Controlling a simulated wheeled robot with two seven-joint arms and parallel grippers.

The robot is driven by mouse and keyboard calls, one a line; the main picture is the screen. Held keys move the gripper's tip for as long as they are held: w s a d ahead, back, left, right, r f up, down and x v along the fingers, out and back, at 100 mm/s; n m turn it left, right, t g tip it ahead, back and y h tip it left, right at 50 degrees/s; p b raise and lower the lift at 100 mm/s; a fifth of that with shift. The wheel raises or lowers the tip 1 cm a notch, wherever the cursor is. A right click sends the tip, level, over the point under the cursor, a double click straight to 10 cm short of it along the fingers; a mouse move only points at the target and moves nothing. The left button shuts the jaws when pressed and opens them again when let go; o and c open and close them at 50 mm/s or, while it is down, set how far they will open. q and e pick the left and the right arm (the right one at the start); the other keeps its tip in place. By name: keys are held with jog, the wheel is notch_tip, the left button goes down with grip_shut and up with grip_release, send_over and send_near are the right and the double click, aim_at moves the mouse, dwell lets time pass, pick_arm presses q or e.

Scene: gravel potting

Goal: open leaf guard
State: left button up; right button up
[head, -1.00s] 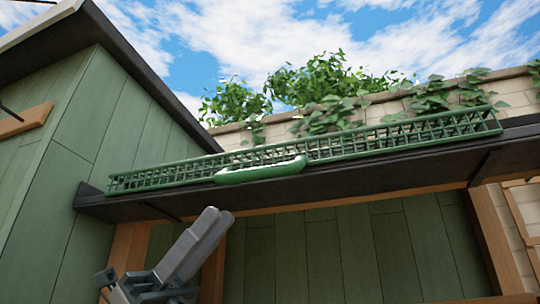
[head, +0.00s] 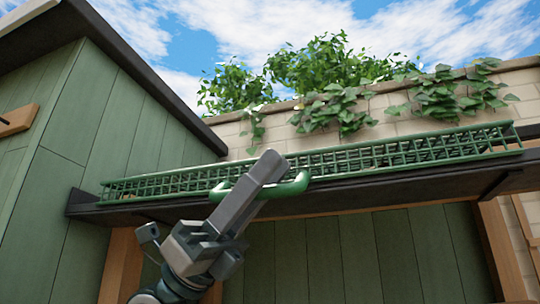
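The leaf guard (head: 400,155) is a long green wire mesh lying along the dark gutter (head: 400,189) in the head view. Its green bar handle (head: 296,185) sticks out at the front edge, left of the guard's middle. My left gripper (head: 266,168) reaches up from below, with its grey fingers across the handle. The handle shows on both sides of the fingers, and its middle is hidden behind them. The fingers overlap in this view, so I cannot tell whether they are closed on the bar. My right gripper is not in view.
A green plank shed wall (head: 110,120) with a dark roof edge stands at the left. A pale block wall (head: 390,125) with ivy rises behind the guard. Wooden posts (head: 497,250) stand below the gutter. Space in front of the gutter's right part looks clear.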

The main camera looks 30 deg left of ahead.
pick_arm(q)
jog(key=shift+d+r, duration=0.25)
jog(key=shift+d, duration=0.05)
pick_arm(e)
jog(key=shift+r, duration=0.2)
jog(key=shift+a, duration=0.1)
pick_arm(q)
grip_shut()
